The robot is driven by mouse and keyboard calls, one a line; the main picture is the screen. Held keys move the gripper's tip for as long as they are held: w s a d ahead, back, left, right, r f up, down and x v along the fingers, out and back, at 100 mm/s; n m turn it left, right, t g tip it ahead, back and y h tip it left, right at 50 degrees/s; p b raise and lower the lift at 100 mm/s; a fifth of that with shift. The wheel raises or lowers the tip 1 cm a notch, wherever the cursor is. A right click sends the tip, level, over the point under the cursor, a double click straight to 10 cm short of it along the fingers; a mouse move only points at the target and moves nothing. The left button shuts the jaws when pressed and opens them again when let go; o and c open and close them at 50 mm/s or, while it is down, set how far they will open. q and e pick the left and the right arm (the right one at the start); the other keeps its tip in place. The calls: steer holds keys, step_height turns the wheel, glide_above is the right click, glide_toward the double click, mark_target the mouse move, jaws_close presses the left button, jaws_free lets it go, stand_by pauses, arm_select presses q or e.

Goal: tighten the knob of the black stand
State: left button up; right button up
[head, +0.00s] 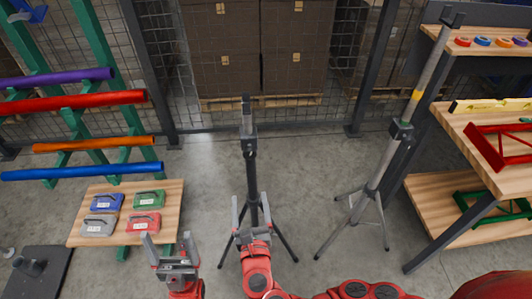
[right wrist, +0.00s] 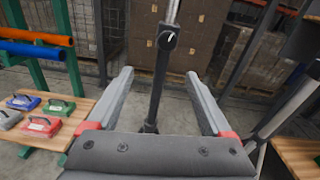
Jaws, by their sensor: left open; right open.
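The black stand (head: 252,176) stands upright on its tripod legs in the middle of the head view, with a thinner grey upper tube. Its knob (head: 250,154) is at the black collar where the tubes meet. In the right wrist view the knob (right wrist: 167,38) shows as a small round part with a light mark, beyond the fingertips. My right gripper (head: 250,207) is open and empty; in the right wrist view the stand's pole passes between its fingers, below the knob. No contact shows. My left gripper (head: 167,242) is open and empty, low and left of the stand.
A grey stand (head: 387,160) with a yellow band stands to the right, beside a workbench (head: 462,118). On the left, a low wooden table (head: 84,232) holds several coloured cases before a green rack (head: 109,55) of tubes. A mesh fence with boxes (head: 293,45) is behind.

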mark_target(250, 155)
steer(key=shift+h, duration=0.3)
steer(key=w, duration=0.5)
steer(key=w+p, duration=0.1)
steer(key=w, duration=0.5)
steer(key=w+r, duration=0.1)
steer(key=w, duration=0.5)
steer(key=shift+d+p, duration=0.3)
steer(key=shift+d, duration=0.05)
jaws_close()
